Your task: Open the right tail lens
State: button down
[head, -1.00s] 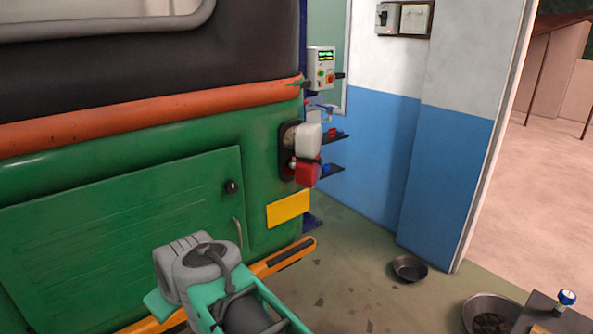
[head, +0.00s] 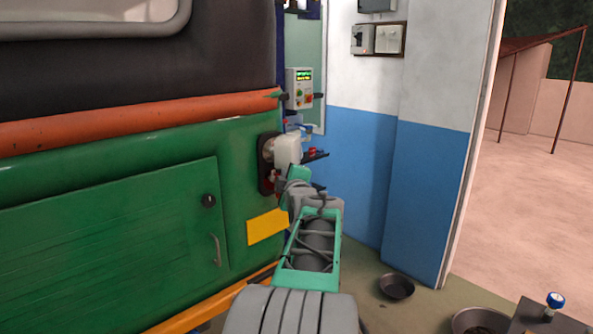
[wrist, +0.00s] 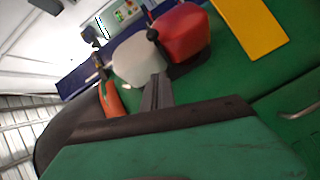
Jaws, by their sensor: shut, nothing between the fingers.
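The right tail lens has a white part (head: 287,149) above a red part, on a dark backing plate (head: 267,165) at the green rickshaw's rear corner. In the head view my arm hides most of the red part. In the wrist view the white part (wrist: 138,57) and the red part (wrist: 180,32) both show, with a small dark knob (wrist: 153,35) between them. My gripper (wrist: 157,90) is shut and empty, its tips close to the lens's lower edge in that view. I cannot tell whether they touch it.
A yellow plate (head: 267,227) and a hatch with a handle (head: 216,250) are on the rickshaw's rear. A control box (head: 300,88) and a small shelf (head: 315,157) are behind the lens. A pan (head: 397,286) lies on the floor to the right.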

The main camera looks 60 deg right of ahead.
jog(key=d, duration=0.1)
jog(key=d+f+p, duration=0.1)
jog(key=d, duration=0.1)
jog(key=d+p, duration=0.1)
jog(key=d, duration=0.1)
jog(key=shift+f, duration=0.3)
